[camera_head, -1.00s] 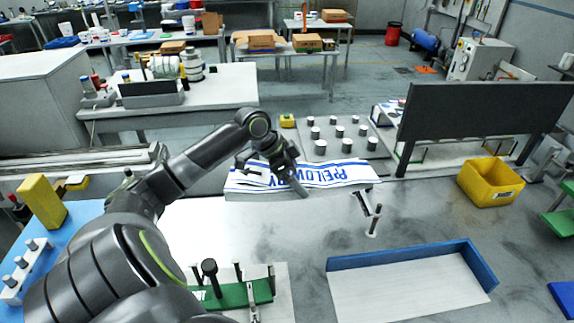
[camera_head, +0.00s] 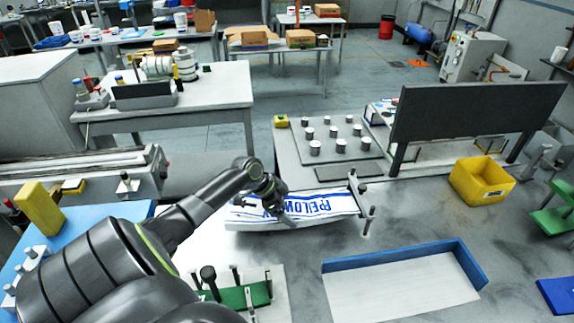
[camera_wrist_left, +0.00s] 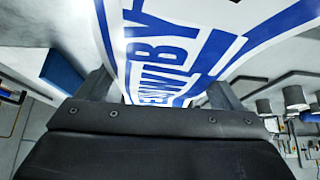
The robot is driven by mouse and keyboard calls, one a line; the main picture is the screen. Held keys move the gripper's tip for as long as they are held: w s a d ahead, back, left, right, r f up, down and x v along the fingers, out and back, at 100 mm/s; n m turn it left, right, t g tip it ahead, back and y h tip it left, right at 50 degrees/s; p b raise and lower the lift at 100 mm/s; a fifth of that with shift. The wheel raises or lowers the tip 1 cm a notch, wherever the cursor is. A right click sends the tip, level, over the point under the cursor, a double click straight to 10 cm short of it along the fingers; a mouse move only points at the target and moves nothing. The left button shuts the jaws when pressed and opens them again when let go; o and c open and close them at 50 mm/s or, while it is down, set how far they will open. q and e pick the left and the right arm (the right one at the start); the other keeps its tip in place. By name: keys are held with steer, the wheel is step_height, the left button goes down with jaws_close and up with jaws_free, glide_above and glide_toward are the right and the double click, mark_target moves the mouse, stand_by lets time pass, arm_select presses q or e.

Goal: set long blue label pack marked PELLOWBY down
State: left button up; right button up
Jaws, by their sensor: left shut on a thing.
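The long label pack (camera_head: 322,207) is white with blue bands and blue lettering that reads like PELLOWBY, partly covered by my gripper. It lies flat and low over the grey table, its right end close beside upright metal posts (camera_head: 367,208). I cannot tell whether it touches the table. My left gripper (camera_head: 278,212) is shut on the pack at its left part. In the left wrist view the pack (camera_wrist_left: 170,50) runs between the two fingers, with part of the blue lettering showing. My right gripper is not in view.
A blue-edged tray (camera_head: 400,292) lies at the front right. A yellow bin (camera_head: 482,182) stands at the right, near a dark upright panel (camera_head: 475,122). A green block with black pegs (camera_head: 240,297) is at the front. Bare table lies right of the posts.

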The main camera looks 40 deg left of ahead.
arm_select(q)
step_height(320, 180, down, 3)
steer(key=shift+p, duration=0.3)
steer(key=shift+f, duration=0.4)
steer(key=o, duration=1.3)
steer(key=shift+f, duration=0.15)
steer(key=shift+o, duration=0.2)
